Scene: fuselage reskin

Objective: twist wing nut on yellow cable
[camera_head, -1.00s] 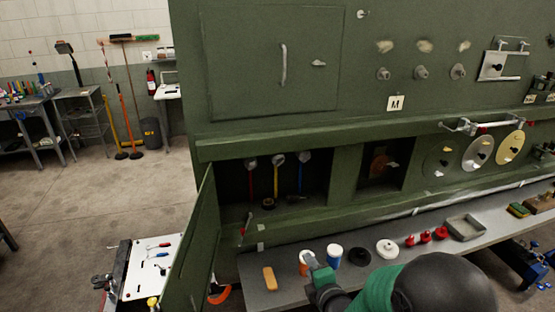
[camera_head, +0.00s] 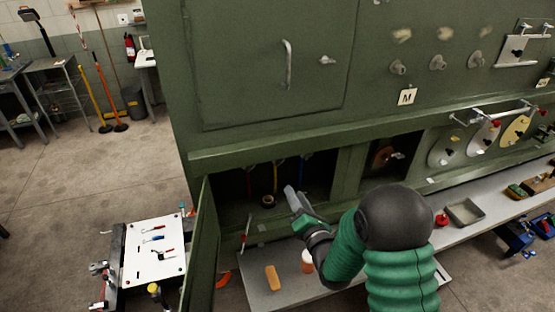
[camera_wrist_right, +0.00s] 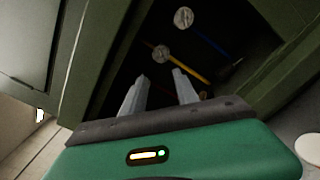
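The yellow cable (camera_head: 275,178) hangs in the open dark compartment of the green panel, between the red cable (camera_head: 249,182) and the blue cable (camera_head: 303,168). In the right wrist view the yellow cable (camera_wrist_right: 190,64) runs from a round, pale metal wing nut (camera_wrist_right: 161,52). Another similar nut (camera_wrist_right: 183,17) sits at the blue cable. My right gripper (camera_head: 290,189) is at the compartment opening, below and in front of the cables. In its wrist view the gripper (camera_wrist_right: 160,77) is open and empty, apart from the nut. My left gripper is out of view.
An open green door (camera_head: 205,245) stands left of the compartment. A dark roll (camera_head: 268,201) lies on its floor. The grey shelf (camera_head: 290,298) below holds an orange block (camera_head: 272,278) and an orange-and-white cup (camera_head: 307,262). A tool cart (camera_head: 150,265) stands at the left.

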